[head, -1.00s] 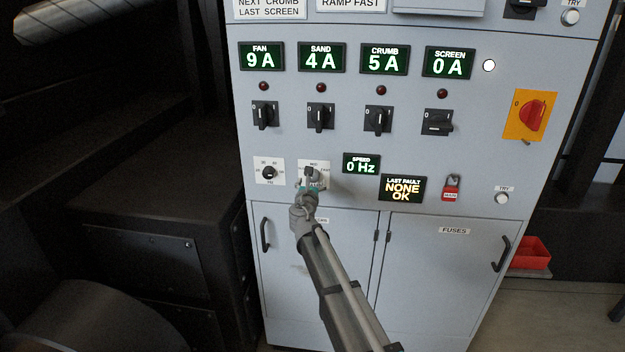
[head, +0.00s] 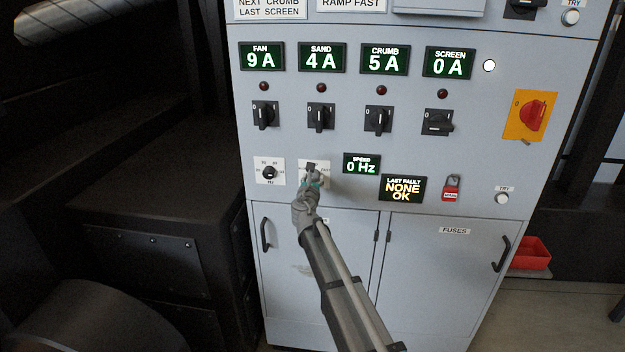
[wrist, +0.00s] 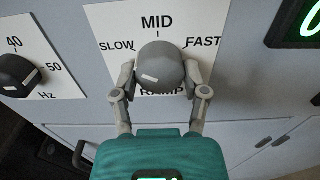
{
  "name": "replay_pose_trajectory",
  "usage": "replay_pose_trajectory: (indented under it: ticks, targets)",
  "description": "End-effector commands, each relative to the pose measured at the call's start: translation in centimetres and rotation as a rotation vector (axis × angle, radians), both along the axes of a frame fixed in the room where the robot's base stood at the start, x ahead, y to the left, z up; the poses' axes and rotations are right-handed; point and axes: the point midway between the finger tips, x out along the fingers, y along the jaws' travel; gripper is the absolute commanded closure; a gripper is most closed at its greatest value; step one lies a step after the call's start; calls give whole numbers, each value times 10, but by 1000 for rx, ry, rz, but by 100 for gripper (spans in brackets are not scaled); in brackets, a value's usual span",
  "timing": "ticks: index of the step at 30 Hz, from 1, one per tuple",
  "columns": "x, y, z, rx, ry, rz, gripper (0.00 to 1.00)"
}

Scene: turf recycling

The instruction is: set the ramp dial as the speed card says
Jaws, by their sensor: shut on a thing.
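The ramp dial (wrist: 160,62) is a dark round knob on a white plate marked SLOW at left, MID at top and FAST at right. A short white mark shows on its lower left face; I cannot tell for sure which label the dial points to. My gripper (wrist: 161,76) has one finger on each side of the knob and is shut on it. In the head view my gripper (head: 313,177) covers most of the dial's plate. The speed card (head: 350,4) at the top edge reads RAMP FAST; its upper part is cut off.
The Hz dial (head: 269,172) sits close to the left of the ramp dial. The speed display (head: 361,164) at right reads 0 Hz. The last fault display (head: 403,188) reads NONE OK. A row of switches (head: 320,117) is above, and cabinet doors (head: 440,270) are below.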

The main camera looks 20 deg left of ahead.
Motion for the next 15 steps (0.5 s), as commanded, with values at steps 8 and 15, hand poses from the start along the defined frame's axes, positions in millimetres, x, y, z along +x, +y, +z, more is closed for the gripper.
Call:
replay_pose_trajectory:
  ticks: [8, 15]
  targets:
    - [0, 0, 0, 6, 1, 0, 90]
    - [1, 0, 0, 57, 14, 0, 90]
